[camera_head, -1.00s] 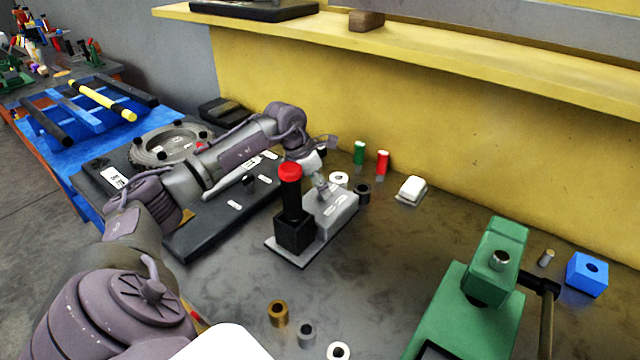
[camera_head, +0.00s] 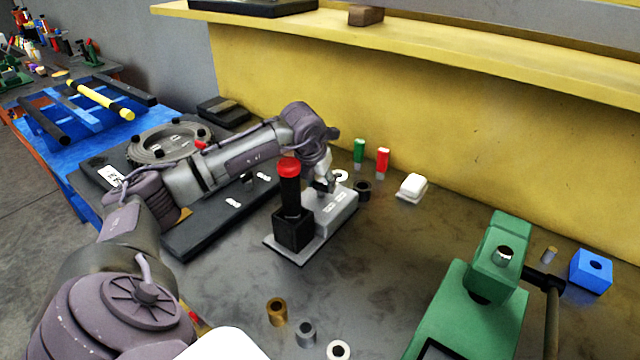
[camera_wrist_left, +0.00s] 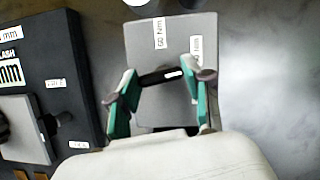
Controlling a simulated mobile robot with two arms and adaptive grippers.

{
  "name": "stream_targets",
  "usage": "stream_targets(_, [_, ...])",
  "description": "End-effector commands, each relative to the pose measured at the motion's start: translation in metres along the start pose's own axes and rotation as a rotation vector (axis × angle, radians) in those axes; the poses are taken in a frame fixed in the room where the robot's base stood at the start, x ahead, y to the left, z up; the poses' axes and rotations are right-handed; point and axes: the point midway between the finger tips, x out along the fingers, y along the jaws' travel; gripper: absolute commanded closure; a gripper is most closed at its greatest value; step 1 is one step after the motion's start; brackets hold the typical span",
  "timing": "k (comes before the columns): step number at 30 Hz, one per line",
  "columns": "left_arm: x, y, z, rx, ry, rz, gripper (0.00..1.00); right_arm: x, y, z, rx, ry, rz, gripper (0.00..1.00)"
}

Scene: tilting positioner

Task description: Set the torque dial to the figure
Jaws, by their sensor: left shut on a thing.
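The grey torque box (camera_head: 338,210) stands on a plate in the middle of the bench in the head view. The box's grey face (camera_wrist_left: 160,112) also shows in the left wrist view, with two white labels; one seems to read 60 Nm (camera_wrist_left: 160,33), the other Nm label is only partly legible. The dial (camera_wrist_left: 160,76) is a dark bar with a white mark, lying crosswise between the labels and the wrist. My left gripper (camera_head: 325,182) is shut on the dial, one green-padded finger at each end of the bar. The gripper hides the dial in the head view. My right gripper is not in view.
A black post with a red top (camera_head: 289,185) stands beside the box on the same plate. A dark fixture with a ring (camera_head: 165,143) lies to the left. A green press (camera_head: 468,310) stands at front right. Several small bushings lie in front. Bench right of the box is mostly clear.

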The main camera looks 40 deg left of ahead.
Motion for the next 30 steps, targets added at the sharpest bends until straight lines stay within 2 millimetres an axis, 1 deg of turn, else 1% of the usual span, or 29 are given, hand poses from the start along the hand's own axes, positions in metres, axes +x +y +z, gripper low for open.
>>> stream_targets(6, [-0.0001, -0.0011, 0.0009, -0.149, -0.003, 0.061, 0.85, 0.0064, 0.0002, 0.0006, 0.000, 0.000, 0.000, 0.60])
stream_targets(13, [-0.0004, -0.0012, 0.0012, -0.256, -0.003, 0.105, 0.85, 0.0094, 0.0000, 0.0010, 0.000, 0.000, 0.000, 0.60])
stream_targets(20, [-0.0010, -0.0015, 0.0016, -0.305, -0.003, 0.123, 0.85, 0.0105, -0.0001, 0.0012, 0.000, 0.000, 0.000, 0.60])
stream_targets(30, [-0.0012, -0.0013, 0.0016, -0.313, -0.003, 0.127, 0.85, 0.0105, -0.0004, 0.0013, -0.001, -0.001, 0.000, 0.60])
